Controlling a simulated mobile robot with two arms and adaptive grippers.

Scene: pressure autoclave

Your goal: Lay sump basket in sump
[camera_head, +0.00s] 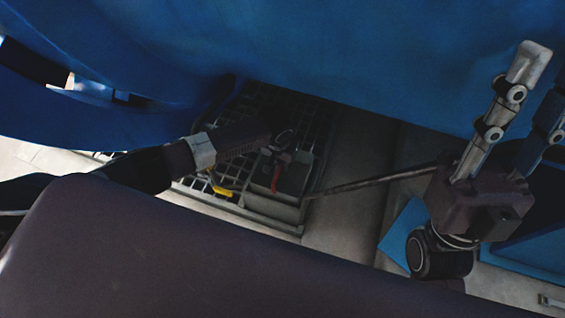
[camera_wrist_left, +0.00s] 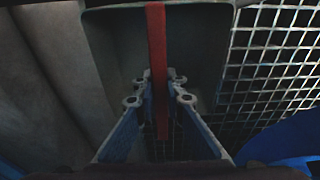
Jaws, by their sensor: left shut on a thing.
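My left gripper (camera_head: 284,150) reaches in from the left over the floor grating. It is shut on a red bar (camera_head: 276,178), which looks like the sump basket's handle. In the left wrist view the red bar (camera_wrist_left: 157,70) runs between the blue fingers (camera_wrist_left: 160,110). Below and around it is a grey open box (camera_wrist_left: 112,45), which also shows in the head view (camera_head: 292,180). I cannot tell basket walls from sump walls, or whether the basket touches the bottom. My right gripper (camera_head: 540,75) points up at the right; its jaw opening is unclear.
The grating (camera_head: 318,125) borders the box; it also shows in the wrist view (camera_wrist_left: 275,65). A yellow piece (camera_head: 220,188) lies beside it. A thin dark rod (camera_head: 370,182) slants across the grey floor (camera_head: 345,215). A large blue body (camera_head: 350,50) overhangs closely.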

